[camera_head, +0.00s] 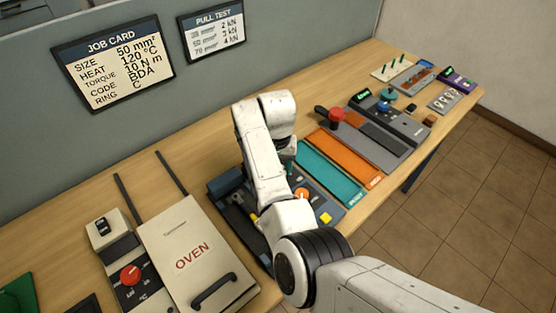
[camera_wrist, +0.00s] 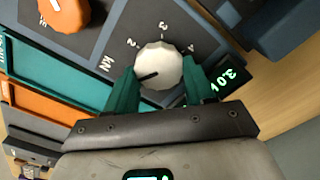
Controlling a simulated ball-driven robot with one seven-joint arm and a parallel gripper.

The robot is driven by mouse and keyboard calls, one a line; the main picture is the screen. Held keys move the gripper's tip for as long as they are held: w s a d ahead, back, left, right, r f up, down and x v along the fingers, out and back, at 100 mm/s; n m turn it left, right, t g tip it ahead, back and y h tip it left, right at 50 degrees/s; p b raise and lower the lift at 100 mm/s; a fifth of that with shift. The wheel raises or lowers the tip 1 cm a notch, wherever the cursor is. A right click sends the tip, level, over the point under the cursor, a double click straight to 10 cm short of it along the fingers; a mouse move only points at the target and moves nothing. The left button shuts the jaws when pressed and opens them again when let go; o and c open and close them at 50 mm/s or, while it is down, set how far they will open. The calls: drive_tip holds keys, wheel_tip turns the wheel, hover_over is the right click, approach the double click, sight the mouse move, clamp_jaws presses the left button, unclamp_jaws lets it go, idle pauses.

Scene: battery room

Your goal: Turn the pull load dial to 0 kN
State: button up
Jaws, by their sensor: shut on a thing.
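The pull load dial (camera_wrist: 160,56) is a white faceted knob in the wrist view, on a dark panel marked kN with the numerals 2, 3 and 4 visible around it. Its black pointer line is toward the lower left in the picture, away from those numerals. My gripper (camera_wrist: 160,68) has its teal fingers shut on the dial, one on each side. In the head view my arm hides the dial and most of the gripper.
An orange knob (camera_wrist: 65,12) is near the dial; it also shows in the head view (camera_head: 301,195). The oven (camera_head: 195,250) stands left of my arm. Teal (camera_head: 335,175) and orange (camera_head: 345,157) trays lie to the right. A pull test card (camera_head: 213,28) hangs on the wall.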

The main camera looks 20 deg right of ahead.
drive_tip(key=n+p, duration=0.2)
drive_tip(key=n, duration=0.4)
drive_tip(key=shift+a+r+p, duration=0.1)
drive_tip(key=shift+p, duration=0.3)
drive_tip(key=n, duration=0.5)
drive_tip(key=shift+a, duration=0.15)
drive_tip(key=shift+n, duration=0.4)
drive_tip(key=o, duration=1)
drive_tip(key=shift+o, duration=0.2)
wheel_tip(320, 180, up, 11)
drive_tip(key=b, duration=0.1)
